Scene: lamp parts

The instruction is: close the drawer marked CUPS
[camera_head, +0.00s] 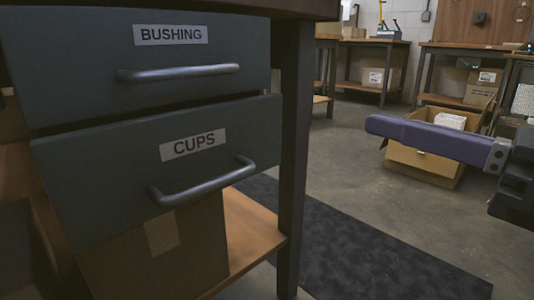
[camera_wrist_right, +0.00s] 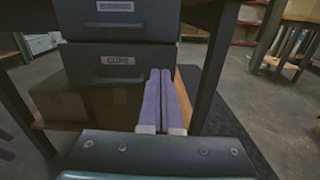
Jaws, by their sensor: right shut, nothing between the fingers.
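The drawer marked CUPS (camera_head: 110,185) is the lower grey drawer under the workbench at the left of the head view. Its front stands out a little from the drawer above, so it is partly open. Its bar handle (camera_head: 203,184) is clear of any gripper. My right gripper (camera_head: 372,124) has purple fingers, shut and empty, in the air to the right of the drawer. The right wrist view shows the CUPS drawer (camera_wrist_right: 105,61) ahead, with the shut fingers (camera_wrist_right: 160,74) pointing toward its right side. My left gripper is not in view.
The BUSHING drawer (camera_head: 60,60) sits directly above. A table leg (camera_head: 294,150) stands right of the drawers. A cardboard box (camera_head: 175,250) is on the shelf below. A dark mat (camera_head: 350,245) and an open carton (camera_head: 425,160) lie on the floor at right.

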